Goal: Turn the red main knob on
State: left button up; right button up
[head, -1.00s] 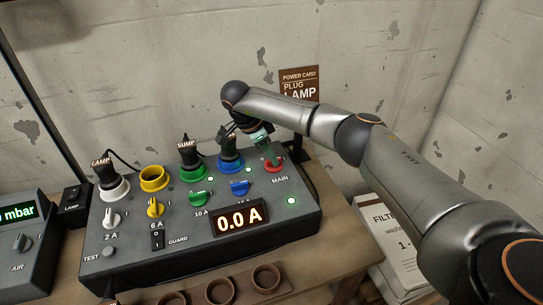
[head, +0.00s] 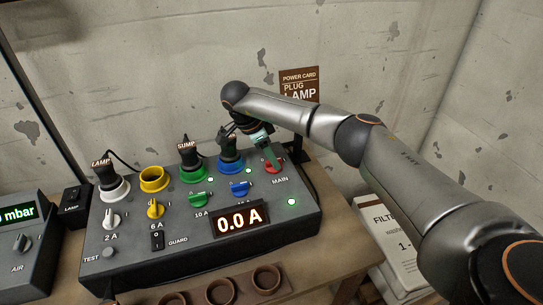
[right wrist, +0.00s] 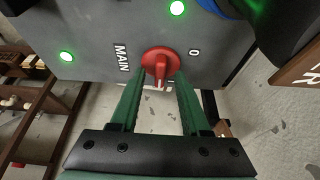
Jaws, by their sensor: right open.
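The red main knob (head: 275,167) sits at the right end of the grey control panel (head: 190,262), above the label MAIN. In the head view my right gripper (head: 268,154) comes down over it and hides part of it. In the right wrist view the red knob (right wrist: 160,63) shows its raised grip bar, with a 0 printed to its right. My right gripper (right wrist: 158,85) is open, with one green finger on each side below the knob. I cannot tell whether the fingers touch it. My left gripper is not in view.
The display (head: 240,219) reads 0.0 A, and green lights glow on the panel. A concrete wall (head: 180,50) rises behind.

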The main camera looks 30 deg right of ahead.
jog(key=v, duration=1.2)
jog(key=shift+r+b, duration=0.25)
jog(key=shift+b, duration=0.15)
jog(key=shift+f, duration=0.1)
